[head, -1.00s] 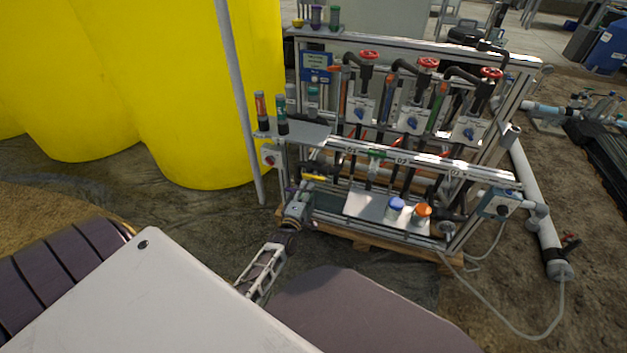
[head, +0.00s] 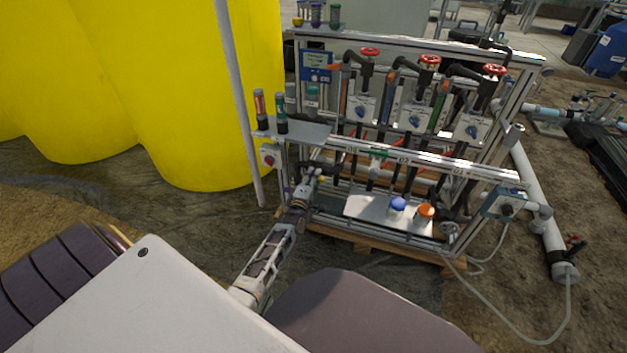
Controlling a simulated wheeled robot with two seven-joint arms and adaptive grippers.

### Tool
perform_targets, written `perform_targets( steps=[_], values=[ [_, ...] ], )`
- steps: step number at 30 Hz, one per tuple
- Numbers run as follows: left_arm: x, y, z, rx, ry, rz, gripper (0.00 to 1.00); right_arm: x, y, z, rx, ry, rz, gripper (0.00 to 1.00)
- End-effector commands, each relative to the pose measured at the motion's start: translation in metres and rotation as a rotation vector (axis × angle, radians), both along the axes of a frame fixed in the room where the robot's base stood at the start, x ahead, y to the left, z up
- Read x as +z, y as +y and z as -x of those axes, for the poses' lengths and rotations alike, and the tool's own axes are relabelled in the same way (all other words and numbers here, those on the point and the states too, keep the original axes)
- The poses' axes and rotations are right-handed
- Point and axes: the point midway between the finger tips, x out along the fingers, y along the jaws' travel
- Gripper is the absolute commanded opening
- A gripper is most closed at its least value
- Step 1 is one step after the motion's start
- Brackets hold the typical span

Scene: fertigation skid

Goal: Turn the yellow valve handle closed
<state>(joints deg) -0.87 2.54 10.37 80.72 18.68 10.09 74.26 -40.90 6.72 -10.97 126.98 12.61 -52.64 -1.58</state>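My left gripper (head: 314,168) has reached into the left bay of the skid, below the small grey shelf. It is small and seen from behind, so I cannot tell whether its fingers are open or shut. The yellow valve handle is not visible now; the gripper and wrist cover the place where it showed. I cannot tell whether they touch it. My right gripper is not in view.
The fertigation skid (head: 438,160) stands on a wooden pallet. A green handle (head: 377,153) is right of my gripper. Blue-lidded (head: 397,203) and orange-lidded (head: 425,212) jars stand on a lower plate. A grey post (head: 238,100) and yellow tanks (head: 190,90) are left.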

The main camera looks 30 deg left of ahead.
Motion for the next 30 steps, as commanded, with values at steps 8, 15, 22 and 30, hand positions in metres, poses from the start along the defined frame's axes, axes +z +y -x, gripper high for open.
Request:
perform_targets(
  steps=[8, 15, 22, 30],
  values=[
    [-0.0002, 0.0006, -0.0017, 0.000, 0.001, -0.001, 0.38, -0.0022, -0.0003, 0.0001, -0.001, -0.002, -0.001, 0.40],
    [-0.0002, 0.0005, -0.0016, 0.000, 0.001, -0.001, 0.18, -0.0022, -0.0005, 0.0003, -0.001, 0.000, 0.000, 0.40],
    [-0.0003, 0.0004, -0.0016, 0.000, 0.001, -0.001, 0.00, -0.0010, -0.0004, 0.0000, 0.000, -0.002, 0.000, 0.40],
    [-0.0003, 0.0003, -0.0016, -0.001, 0.010, -0.027, 0.00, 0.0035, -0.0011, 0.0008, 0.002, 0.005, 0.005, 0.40]
  ],
)
